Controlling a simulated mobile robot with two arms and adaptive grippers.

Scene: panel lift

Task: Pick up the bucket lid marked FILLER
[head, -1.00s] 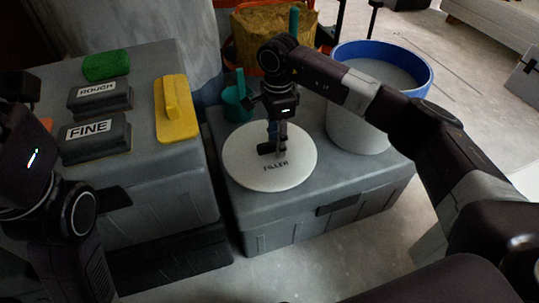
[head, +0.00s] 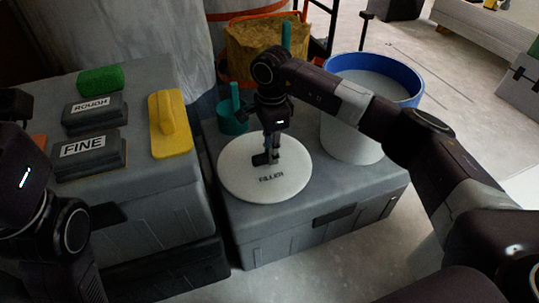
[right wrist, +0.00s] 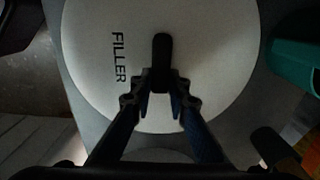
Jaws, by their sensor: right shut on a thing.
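The round white lid (head: 235,176) marked FILLER lies flat over the top of the grey case on the right; I cannot tell whether it is touching the case. Its FILLER lettering and dark handle (right wrist: 162,50) show in the right wrist view. My right gripper (head: 266,158) points down at the middle of the lid, shut on the handle, with a finger on each side of it in the right wrist view (right wrist: 161,100). My left arm is at the left edge of the head view, and its fingers do not show.
A blue-rimmed white bucket (head: 345,137) stands behind the lid at right, under my right arm. A teal cup (head: 232,119) stands behind at left. A yellow float (head: 170,140) and blocks labelled ROUGH (head: 95,117) and FINE (head: 90,165) lie on the left case.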

